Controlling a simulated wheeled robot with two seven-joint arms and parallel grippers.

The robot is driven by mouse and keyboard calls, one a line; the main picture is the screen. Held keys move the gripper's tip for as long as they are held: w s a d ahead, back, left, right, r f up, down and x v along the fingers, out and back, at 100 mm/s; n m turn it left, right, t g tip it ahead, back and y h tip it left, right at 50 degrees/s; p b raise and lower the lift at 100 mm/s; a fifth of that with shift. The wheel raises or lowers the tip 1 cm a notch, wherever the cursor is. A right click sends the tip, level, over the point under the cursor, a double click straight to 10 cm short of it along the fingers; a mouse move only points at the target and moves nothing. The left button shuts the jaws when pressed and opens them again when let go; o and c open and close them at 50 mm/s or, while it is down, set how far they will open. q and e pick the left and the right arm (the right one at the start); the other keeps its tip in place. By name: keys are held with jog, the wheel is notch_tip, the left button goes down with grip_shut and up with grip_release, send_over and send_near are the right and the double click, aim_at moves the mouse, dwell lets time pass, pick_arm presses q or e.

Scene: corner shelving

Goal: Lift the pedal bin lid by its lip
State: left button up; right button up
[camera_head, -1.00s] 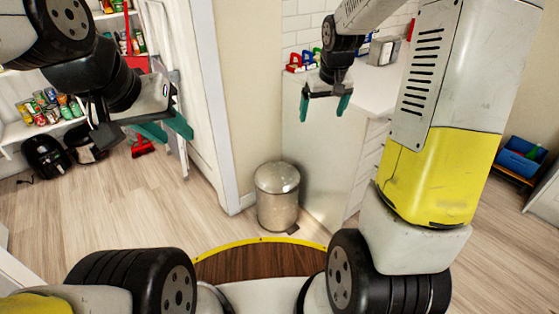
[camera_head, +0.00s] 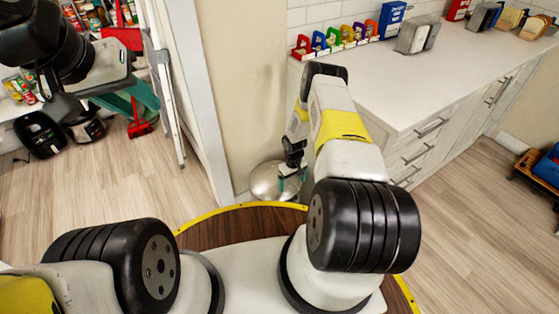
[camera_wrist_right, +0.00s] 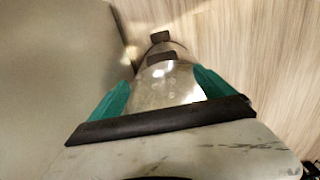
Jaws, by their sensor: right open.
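The pedal bin (camera_head: 266,184) is a shiny metal cylinder on the floor against the wall end, partly hidden behind my right arm. Its domed lid looks shut. In the right wrist view the bin (camera_wrist_right: 168,88) lies between my two green fingers, with dark parts at its far edge. My right gripper (camera_head: 291,178) is open and empty, at the bin's right side in the head view; whether it touches the lid I cannot tell. My left gripper (camera_head: 142,103) is open and empty at upper left, far from the bin.
A white counter (camera_head: 400,95) with drawers stands right of the bin, holding colourful items and a napkin dispenser (camera_head: 417,36). A white door frame (camera_head: 205,110) stands left. Floor at left is clear.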

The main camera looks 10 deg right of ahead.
aim_at(291, 199)
notch_tip(291, 199, down, 10)
jog(key=shift+a+f, duration=0.15)
dwell(0.4)
grip_shut()
jog(key=r+g, duration=0.1)
jog(key=r, duration=0.1)
jog(key=w+r+g, duration=0.1)
jog(key=r, duration=0.2)
jog(key=w+a+r+h, duration=0.1)
jog(key=r, duration=0.1)
jog(key=shift+w+r+g, duration=0.15)
jog(key=shift+r+g, duration=0.25)
jog(key=w+a+r, duration=0.1)
jog(key=w+r, duration=0.3)
jog(key=r, duration=0.3)
jog(key=shift+w+a+r, duration=0.3)
jog(key=shift+a+r, duration=0.05)
